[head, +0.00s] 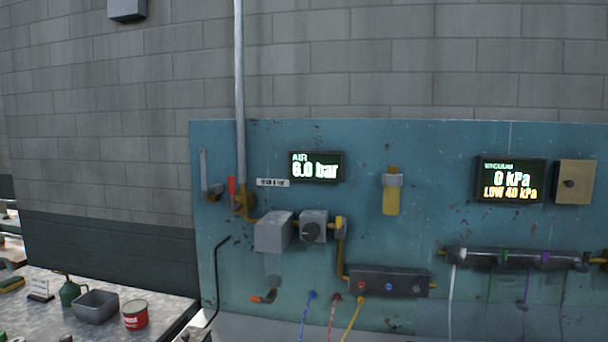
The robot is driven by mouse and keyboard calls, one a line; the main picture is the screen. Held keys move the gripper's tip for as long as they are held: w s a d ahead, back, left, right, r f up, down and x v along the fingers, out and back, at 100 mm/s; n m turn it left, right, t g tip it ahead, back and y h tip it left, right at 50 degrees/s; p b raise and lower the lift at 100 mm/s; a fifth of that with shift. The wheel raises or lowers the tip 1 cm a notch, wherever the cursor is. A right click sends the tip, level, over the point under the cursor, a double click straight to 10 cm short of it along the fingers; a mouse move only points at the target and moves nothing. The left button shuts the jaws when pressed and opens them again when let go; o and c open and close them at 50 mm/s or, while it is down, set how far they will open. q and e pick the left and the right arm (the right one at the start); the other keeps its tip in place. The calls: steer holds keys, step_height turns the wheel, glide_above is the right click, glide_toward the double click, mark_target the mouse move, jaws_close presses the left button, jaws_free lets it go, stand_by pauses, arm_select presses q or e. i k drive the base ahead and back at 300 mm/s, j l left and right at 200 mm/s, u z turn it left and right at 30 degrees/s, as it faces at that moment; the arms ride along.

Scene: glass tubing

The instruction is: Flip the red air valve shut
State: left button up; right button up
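The red air valve handle (231,188) is a small red lever on the left part of the blue panel. It points up, roughly parallel to the vertical grey pipe (240,80). The brass valve body (244,204) sits at the foot of that pipe, and a brass line runs from it toward the grey filter unit (273,232). The AIR display (316,167) is lit and appears to read 6.0 bar. Neither of my grippers is in view.
The blue panel (440,145) also carries a regulator (314,227), a dark manifold (390,281) and a vacuum display (511,180). An orange-tipped lever (264,296) sits below the filter. A bench at lower left holds a grey bin (95,307) and red can (135,315).

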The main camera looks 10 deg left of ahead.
mark_target(234, 206)
steer(key=i+j, duration=0.1)
steer(key=j, duration=0.25)
steer(key=i+j, duration=0.1)
steer(key=j, duration=0.6)
steer(key=i+j, duration=0.15)
steer(key=j, duration=0.25)
